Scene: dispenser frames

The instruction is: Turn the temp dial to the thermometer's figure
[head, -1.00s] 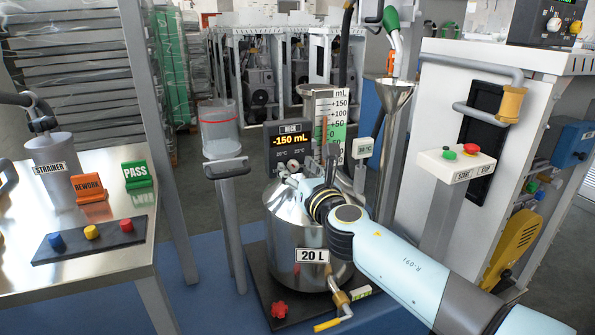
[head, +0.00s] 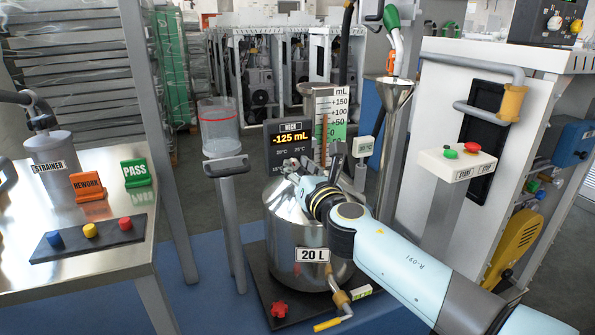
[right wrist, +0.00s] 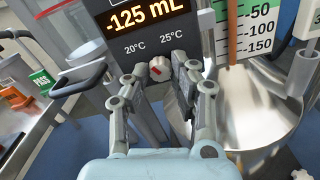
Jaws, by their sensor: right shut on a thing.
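The temp dial (right wrist: 159,69) is a small pale knob with a red mark, below the printed 20°C and 25°C on the dark neck panel (right wrist: 118,18). The panel (head: 272,141) reads -125 mL in the head view. My right gripper (right wrist: 160,78) has its fingers on both sides of the dial and is shut on it. In the head view my right gripper (head: 299,168) hides the dial. A small white thermometer display (head: 363,146) stands right of the scale; its figure is too small to read. My left gripper is not in view.
A steel 20 L vessel (head: 290,215) stands below my right arm. The mL scale (head: 338,115) and a steel funnel (head: 390,98) are behind it. A grey post with a handle (head: 226,166) is close on the left. The START/STOP box (head: 460,162) is on the right.

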